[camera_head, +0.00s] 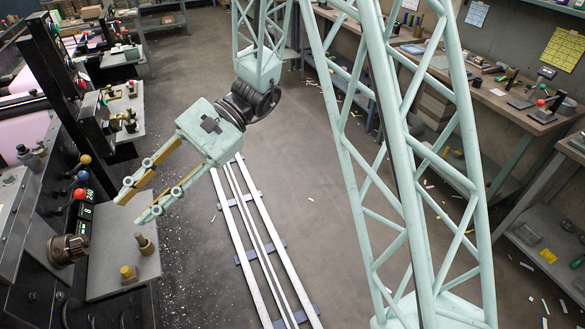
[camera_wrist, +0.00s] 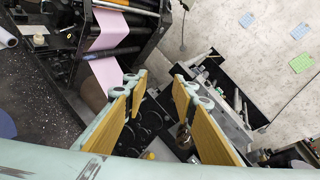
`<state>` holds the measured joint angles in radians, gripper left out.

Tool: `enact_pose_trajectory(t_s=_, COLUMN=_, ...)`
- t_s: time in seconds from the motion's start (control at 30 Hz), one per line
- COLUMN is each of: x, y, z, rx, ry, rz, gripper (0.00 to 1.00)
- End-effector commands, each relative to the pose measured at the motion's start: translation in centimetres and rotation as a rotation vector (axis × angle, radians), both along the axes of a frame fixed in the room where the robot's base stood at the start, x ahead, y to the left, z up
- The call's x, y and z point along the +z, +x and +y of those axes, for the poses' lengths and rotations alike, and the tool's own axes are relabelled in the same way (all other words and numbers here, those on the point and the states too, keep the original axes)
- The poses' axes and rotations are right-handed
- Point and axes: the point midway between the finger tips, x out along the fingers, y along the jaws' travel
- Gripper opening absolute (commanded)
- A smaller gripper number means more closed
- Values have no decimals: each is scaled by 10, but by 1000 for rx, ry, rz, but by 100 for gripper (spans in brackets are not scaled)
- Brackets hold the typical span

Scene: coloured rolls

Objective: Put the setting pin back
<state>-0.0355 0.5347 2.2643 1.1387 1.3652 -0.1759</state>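A grey shelf plate (camera_head: 108,262) juts from the machine at the left in the head view. A brass pin with a dark, wider base (camera_head: 145,243) stands on it near its right edge. A shorter brass piece (camera_head: 128,272) sits nearer the front edge. I cannot tell for certain which is the setting pin. My gripper (camera_head: 131,209) is open and empty, its two fingers apart above and beyond the shelf. In the wrist view its yellow-padded fingers (camera_wrist: 160,78) spread wide, with a brownish metal piece (camera_wrist: 183,136) partly showing by the right finger.
Levers with yellow, blue and red balls (camera_head: 80,194) and a dark ribbed knob (camera_head: 68,248) stick out beside the shelf. A green digit display is behind them. White rails (camera_head: 262,245) run along the floor. A cluttered bench (camera_head: 520,115) stands at the right. The floor between is mostly clear.

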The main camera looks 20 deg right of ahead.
Motion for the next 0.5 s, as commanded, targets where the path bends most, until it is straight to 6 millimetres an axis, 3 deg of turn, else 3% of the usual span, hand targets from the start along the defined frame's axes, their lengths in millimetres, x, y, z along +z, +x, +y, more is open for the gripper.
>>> enact_pose_trajectory(t_s=0.5, x=36, y=-58, z=-42, rx=130, ry=-147, rz=-175, gripper=25)
